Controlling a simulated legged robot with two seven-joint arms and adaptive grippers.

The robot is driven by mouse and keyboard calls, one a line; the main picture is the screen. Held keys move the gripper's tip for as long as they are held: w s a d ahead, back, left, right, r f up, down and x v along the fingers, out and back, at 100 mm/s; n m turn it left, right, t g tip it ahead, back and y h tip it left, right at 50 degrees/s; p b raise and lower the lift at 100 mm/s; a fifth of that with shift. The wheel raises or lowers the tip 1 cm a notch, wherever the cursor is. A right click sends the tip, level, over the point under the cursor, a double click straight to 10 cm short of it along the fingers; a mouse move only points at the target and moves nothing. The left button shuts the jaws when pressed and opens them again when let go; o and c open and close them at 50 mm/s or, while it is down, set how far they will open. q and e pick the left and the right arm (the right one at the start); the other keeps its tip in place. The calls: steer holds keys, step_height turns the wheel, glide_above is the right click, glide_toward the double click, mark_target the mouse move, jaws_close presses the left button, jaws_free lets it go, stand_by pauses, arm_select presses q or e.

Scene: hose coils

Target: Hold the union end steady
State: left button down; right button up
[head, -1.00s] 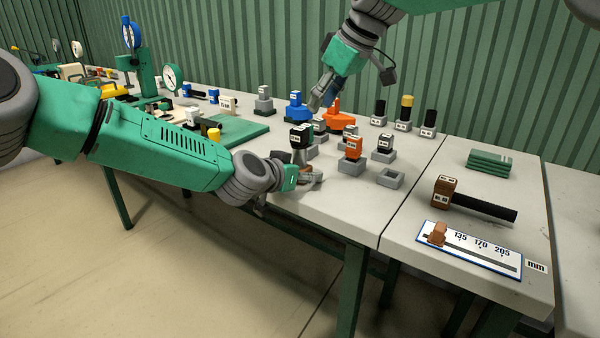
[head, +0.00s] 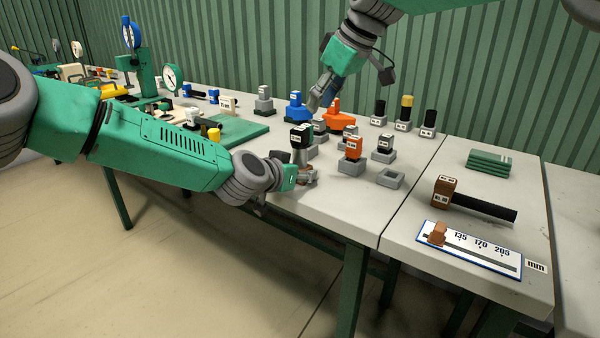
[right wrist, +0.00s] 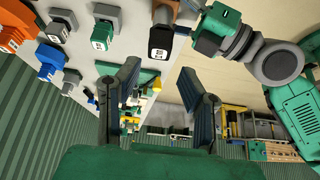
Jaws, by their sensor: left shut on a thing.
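A black-topped fitting with a white label (head: 301,138) stands upright near the table's front edge, a brownish part low on it; I take it for the union end. My left gripper (head: 306,175) is shut around its lower part, which the fingers partly hide. In the right wrist view the same black fitting (right wrist: 161,42) shows at the top, beside my left gripper (right wrist: 188,12). My right gripper (head: 318,103) hangs behind it, near the blue fitting (head: 296,106). In the right wrist view its fingers (right wrist: 160,100) are apart with nothing between them.
Orange fittings (head: 334,109) and grey holders stand close around. An empty grey holder (head: 390,179) is to the right. Farther right are a brown-headed black tool (head: 475,202) and a scale board (head: 467,254). A green mat (head: 235,132) and gauges are to the left.

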stand_by(0.4)
steer(key=o, duration=0.4)
steer(key=n+t+y, duration=0.1)
steer(key=t+y, duration=0.2)
steer(key=y, duration=0.3)
glide_toward(307, 133)
steer(key=shift+x, duration=5.85)
jaws_close()
